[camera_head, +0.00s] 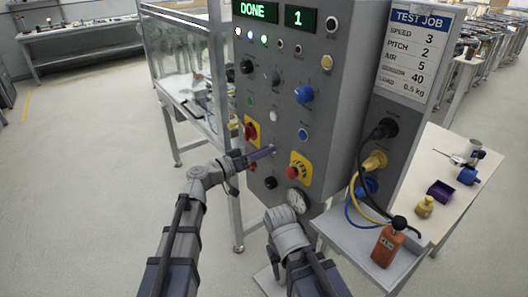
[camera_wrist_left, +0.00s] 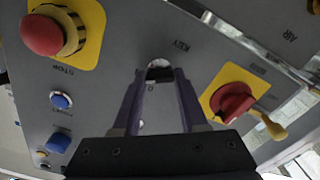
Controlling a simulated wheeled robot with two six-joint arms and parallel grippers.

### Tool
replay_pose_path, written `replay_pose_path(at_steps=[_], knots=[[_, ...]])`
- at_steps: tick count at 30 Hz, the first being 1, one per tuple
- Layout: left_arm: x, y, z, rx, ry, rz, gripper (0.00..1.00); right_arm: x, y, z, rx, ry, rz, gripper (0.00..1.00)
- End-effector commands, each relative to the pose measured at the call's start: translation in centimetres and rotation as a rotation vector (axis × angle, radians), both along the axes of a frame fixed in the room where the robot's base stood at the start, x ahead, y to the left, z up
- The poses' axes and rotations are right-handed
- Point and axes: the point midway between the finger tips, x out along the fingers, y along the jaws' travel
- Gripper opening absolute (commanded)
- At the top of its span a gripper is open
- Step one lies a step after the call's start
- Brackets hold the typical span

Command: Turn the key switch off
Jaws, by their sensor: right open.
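The key switch (camera_wrist_left: 158,66), labelled KEY, is a round pale-rimmed switch with a dark centre on the grey panel in the left wrist view. My left gripper (camera_wrist_left: 161,76) has its two purple fingers apart, one on each side of the switch, very close to it. Whether they touch the key is unclear. In the head view my left gripper (camera_head: 271,149) reaches the panel front (camera_head: 270,112) and covers the key switch. My right gripper (camera_head: 286,220) is low in front of the panel's bottom edge, with its fingers hard to make out.
A red stop button (camera_wrist_left: 42,35) on yellow and a red rotary switch (camera_wrist_left: 235,103) on yellow flank the key switch.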

Motion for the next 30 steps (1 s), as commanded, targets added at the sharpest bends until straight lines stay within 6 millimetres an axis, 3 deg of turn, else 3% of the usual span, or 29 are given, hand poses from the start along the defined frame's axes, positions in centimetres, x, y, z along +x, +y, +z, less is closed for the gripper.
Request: replay_pose_path(at_steps=[1,11,22,30], knots=[[0.0,0.01,0.0,0.0,0.0,0.0,0.35,0.0,0.0,0.0,0.0,0.0,0.0,0.5],[0.01,0.02,-0.01,0.0,0.0,0.0,0.0,0.0,0.0,0.0,0.0,0.0,0.0,0.5],[0.02,0.03,-0.02,-0.019,0.027,0.0,0.0,0.0,0.0,-0.01,0.0,0.0,0.0,0.5],[0.05,0.05,-0.05,-0.119,0.163,0.0,0.0,0.0,-0.01,-0.05,0.0,0.0,0.0,0.5]])
